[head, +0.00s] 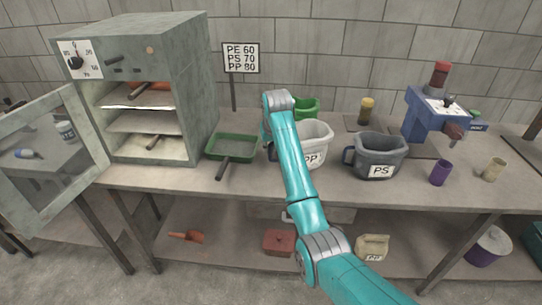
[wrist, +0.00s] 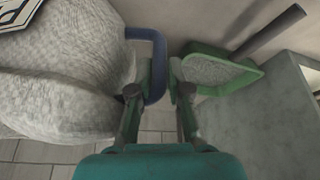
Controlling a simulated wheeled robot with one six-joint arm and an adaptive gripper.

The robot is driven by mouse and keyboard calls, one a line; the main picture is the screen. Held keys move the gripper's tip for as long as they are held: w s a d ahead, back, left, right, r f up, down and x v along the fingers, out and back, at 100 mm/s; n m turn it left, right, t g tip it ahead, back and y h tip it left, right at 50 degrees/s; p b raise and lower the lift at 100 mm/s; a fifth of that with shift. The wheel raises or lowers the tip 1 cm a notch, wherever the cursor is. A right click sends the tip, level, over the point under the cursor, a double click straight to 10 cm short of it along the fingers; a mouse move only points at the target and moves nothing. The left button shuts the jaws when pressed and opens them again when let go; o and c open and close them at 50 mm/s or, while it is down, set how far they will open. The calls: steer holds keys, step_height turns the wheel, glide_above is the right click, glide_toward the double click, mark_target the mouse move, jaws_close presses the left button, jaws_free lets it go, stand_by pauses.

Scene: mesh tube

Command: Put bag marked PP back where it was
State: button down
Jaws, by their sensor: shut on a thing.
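The pale container marked PP (head: 315,157), the task's bag, stands on the bench behind my arm and looks like a rigid jug. In the wrist view its pale, rough body (wrist: 60,90) fills the left side, with part of its label at the top left corner. A blue handle loop (wrist: 160,52) sticks out from its side. My gripper (wrist: 160,75) is closed at this handle, the left finger overlapping the loop. I cannot tell whether the container touches the bench.
A green tray (head: 231,148) with a dark handle lies just left of my gripper. A grey jug marked PS (head: 381,158) stands to the right, and a green container (head: 306,106) behind. An open oven (head: 150,120) stands at the left. A sign (head: 241,57) reads PE 60, PS 70, PP 80.

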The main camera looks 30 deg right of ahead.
mark_target(270, 153)
steer(key=shift+f, duration=1.75)
steer(key=c, duration=1.1)
jaws_free()
steer(key=v, duration=1.2)
steer(key=shift+s, duration=0.1)
